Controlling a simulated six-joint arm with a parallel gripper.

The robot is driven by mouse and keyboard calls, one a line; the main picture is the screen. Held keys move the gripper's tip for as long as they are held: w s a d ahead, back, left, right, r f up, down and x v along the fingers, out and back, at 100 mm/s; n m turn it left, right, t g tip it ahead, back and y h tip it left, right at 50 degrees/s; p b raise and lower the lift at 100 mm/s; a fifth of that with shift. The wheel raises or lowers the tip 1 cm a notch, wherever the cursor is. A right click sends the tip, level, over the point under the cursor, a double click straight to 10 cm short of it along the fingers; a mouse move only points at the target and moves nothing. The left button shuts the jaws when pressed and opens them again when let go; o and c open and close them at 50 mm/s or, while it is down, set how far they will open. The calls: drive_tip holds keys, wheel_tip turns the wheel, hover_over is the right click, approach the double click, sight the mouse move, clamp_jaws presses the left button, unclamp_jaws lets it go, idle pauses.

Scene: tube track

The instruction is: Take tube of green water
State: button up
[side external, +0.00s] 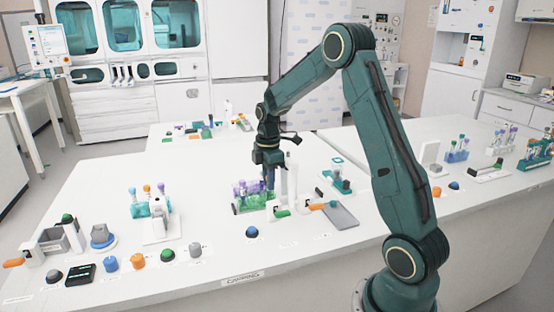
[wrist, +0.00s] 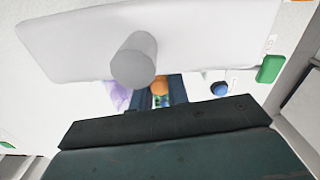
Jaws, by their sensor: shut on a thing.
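My gripper (side external: 268,182) points down at the right end of a green tube rack (side external: 250,208) in the side view. The rack holds several tubes with purple caps (side external: 240,186). In the wrist view my gripper's fingers (wrist: 161,92) are shut on an orange-capped tube (wrist: 160,85), seen from above. Small green and blue patches show below the cap, but I cannot tell the liquid's colour. A blurred purple shape (wrist: 118,97) lies just left of the fingers. The held tube's lower part is hidden in both views, and I cannot tell whether it is still in the rack.
A white upright stand (side external: 291,187) is close right of my gripper. A pale plate with a grey cylinder (wrist: 133,62) fills the wrist view's top. A blue button (side external: 252,232) is in front of the rack. Another tube rack (side external: 150,205) stands left. The table between is clear.

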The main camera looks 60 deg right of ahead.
wheel_tip(320, 180, up, 20)
idle(0.7)
idle(0.5)
